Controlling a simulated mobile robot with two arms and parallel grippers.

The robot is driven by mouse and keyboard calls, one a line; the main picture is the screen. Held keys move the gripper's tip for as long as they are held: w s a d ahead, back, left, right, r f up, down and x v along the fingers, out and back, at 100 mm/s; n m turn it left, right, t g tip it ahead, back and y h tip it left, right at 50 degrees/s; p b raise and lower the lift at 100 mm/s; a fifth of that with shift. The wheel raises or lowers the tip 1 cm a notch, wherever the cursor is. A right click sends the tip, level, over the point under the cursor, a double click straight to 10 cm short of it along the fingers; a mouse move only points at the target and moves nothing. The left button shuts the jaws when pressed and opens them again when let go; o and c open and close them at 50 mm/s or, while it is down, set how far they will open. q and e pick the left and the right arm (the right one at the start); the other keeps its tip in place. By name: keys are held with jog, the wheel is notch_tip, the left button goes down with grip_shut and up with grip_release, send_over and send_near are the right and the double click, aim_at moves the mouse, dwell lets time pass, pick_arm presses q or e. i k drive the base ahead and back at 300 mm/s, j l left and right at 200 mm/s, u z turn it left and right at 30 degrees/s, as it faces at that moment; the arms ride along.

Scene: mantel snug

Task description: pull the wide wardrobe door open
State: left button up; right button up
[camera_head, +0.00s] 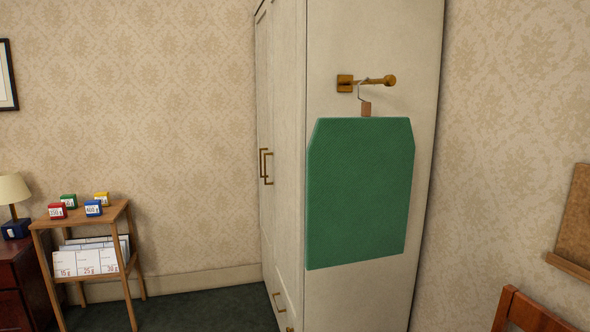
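The cream wardrobe (320,290) stands in the middle of the view, seen mostly from its side. Its door front faces left and is strongly foreshortened. The nearer door (288,120) looks broader than the farther door (262,90), though the slant makes their true widths hard to compare. Both doors look closed. Two brass bar handles sit close together, the farther handle (262,162) and the nearer handle (269,168); I cannot tell for sure which door each belongs to. Neither of my grippers is in view.
A green cloth piece (360,195) hangs from a brass peg (366,81) on the wardrobe's side. A wooden stand (84,217) with small coloured blocks stands left. Dark green floor (190,312) lies clear before the wardrobe. A wooden chair back (530,314) is lower right.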

aim_at(286, 18)
jog(key=i+j, duration=0.3)
jog(key=i, duration=0.2)
jog(key=i+j+z, duration=0.15)
jog(key=i+z, duration=0.25)
jog(key=i+j+z, duration=0.15)
jog(key=z, duration=0.25)
jog(key=j, duration=0.1)
